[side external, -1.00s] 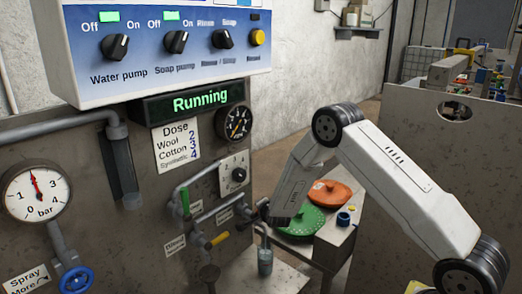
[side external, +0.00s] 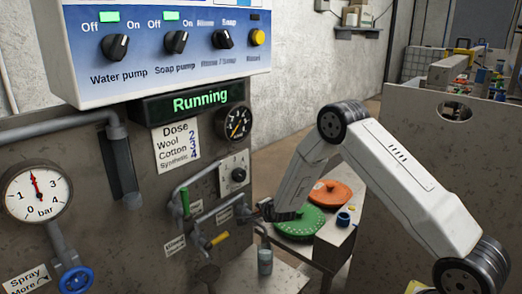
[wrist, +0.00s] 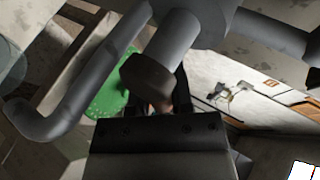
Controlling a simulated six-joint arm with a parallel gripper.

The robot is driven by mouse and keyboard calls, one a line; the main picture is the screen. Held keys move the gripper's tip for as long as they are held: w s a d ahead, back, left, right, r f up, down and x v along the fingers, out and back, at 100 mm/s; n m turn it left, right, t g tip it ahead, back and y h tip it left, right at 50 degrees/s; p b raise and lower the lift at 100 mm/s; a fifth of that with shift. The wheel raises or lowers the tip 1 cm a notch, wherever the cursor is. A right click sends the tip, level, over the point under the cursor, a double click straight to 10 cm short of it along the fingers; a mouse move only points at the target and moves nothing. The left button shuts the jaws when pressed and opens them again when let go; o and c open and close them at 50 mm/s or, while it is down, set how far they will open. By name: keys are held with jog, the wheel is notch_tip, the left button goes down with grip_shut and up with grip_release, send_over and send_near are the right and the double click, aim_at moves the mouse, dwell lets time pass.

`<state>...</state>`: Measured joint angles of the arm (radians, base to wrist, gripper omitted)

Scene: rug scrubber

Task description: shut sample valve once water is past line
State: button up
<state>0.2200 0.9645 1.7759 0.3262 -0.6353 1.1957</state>
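The glass sample cup (side external: 265,262) stands upright under the sample outlet pipe in the side external view. It is too small to read a water level or a line. My gripper (side external: 268,212) is at the pipe end above the cup, beside a small label plate (side external: 224,215). In the wrist view a dark brown fitting (wrist: 146,78) on a grey pipe (wrist: 176,38) is close in front of my gripper (wrist: 163,108). The fingertips are mostly hidden behind the fitting and the gripper body, so their opening and any contact are unclear.
A green lever (side external: 185,202) and a yellow lever (side external: 219,239) sit on nearby pipes to the left. A green disc (side external: 300,223) and an orange disc (side external: 331,194) lie on a bench behind my gripper. The display (side external: 200,100) reads Running.

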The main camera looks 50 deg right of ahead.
jog(key=o, duration=0.4)
jog(key=shift+c, duration=0.2)
jog(key=shift+s+r, duration=0.1)
jog(key=shift+s, duration=0.05)
jog(key=v, duration=0.7)
jog(key=shift+s, duration=0.2)
jog(key=shift+a+r, duration=0.15)
jog(key=v, duration=0.9)
dwell(0.4)
